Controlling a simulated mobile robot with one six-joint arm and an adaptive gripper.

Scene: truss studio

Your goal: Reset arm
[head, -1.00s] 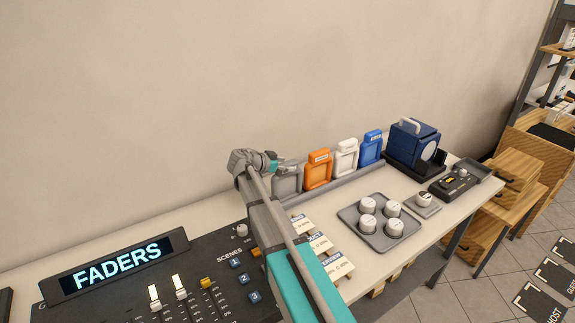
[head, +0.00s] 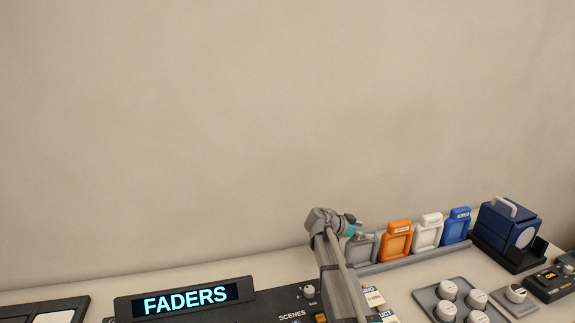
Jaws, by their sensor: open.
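My arm (head: 335,265) rises from the bottom of the head view and bends at a grey joint above the console's right side. My gripper (head: 358,230) is at its end, small and partly hidden by the wrist. It is open, and I see nothing held in it. It appears just in front of or over the grey frame (head: 362,248) at the left end of the rack; the gap cannot be told.
A console with a FADERS display (head: 190,301) is at lower left. Orange (head: 397,240), white (head: 428,231) and blue (head: 456,225) frames stand in the rack. A blue lamp box (head: 507,225) and a knob tray (head: 428,297) are right. The wall above is bare.

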